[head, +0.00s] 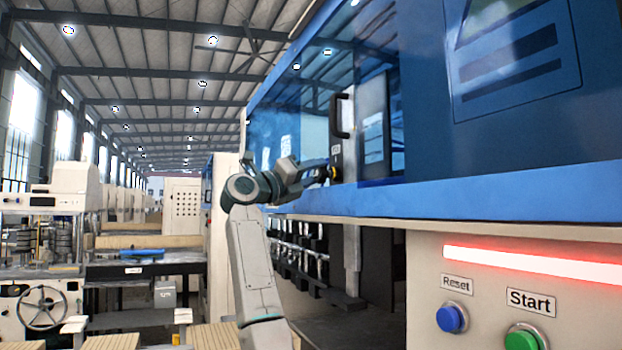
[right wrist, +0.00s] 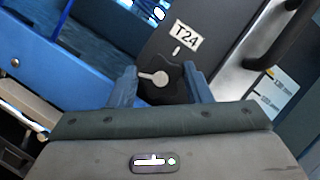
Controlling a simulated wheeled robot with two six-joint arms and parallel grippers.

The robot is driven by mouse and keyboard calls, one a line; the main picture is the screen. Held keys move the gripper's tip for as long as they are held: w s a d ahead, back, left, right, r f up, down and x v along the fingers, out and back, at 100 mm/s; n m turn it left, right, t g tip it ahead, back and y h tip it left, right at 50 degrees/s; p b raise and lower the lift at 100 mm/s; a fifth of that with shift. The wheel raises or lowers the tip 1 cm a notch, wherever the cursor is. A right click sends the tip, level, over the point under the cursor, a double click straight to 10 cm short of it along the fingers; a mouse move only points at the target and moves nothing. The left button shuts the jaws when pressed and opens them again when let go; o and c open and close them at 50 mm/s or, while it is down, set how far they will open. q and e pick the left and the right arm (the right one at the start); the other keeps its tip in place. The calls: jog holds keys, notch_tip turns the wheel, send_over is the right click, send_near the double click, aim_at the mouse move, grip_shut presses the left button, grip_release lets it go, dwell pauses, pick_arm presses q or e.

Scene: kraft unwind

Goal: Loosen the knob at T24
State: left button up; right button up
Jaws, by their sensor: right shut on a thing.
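The black knob (right wrist: 172,80) sits on a dark panel under the white T24 label (right wrist: 187,36) in the right wrist view. A pale pointer on the knob points left in that view. My right gripper (right wrist: 158,88) has one blue finger on each side of the knob and is shut on it. In the head view my right gripper (head: 327,172) reaches the panel below the black door handle (head: 341,116); the knob is mostly hidden there by the fingers. My left gripper is in neither view.
The blue machine frame (head: 480,195) runs beside and below the panel. The blue Reset button (head: 452,318) and green Start button (head: 524,338) are at lower right, under a lit red strip (head: 530,264).

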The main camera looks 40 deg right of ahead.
jog(key=shift+r+n, duration=0.1)
jog(key=shift+n, duration=0.3)
jog(key=o, duration=1)
jog(key=shift+d, duration=0.15)
jog(key=b+v, duration=0.4)
jog(key=v, duration=0.6)
jog(key=shift+a, duration=0.4)
jog(key=shift+f, duration=0.2)
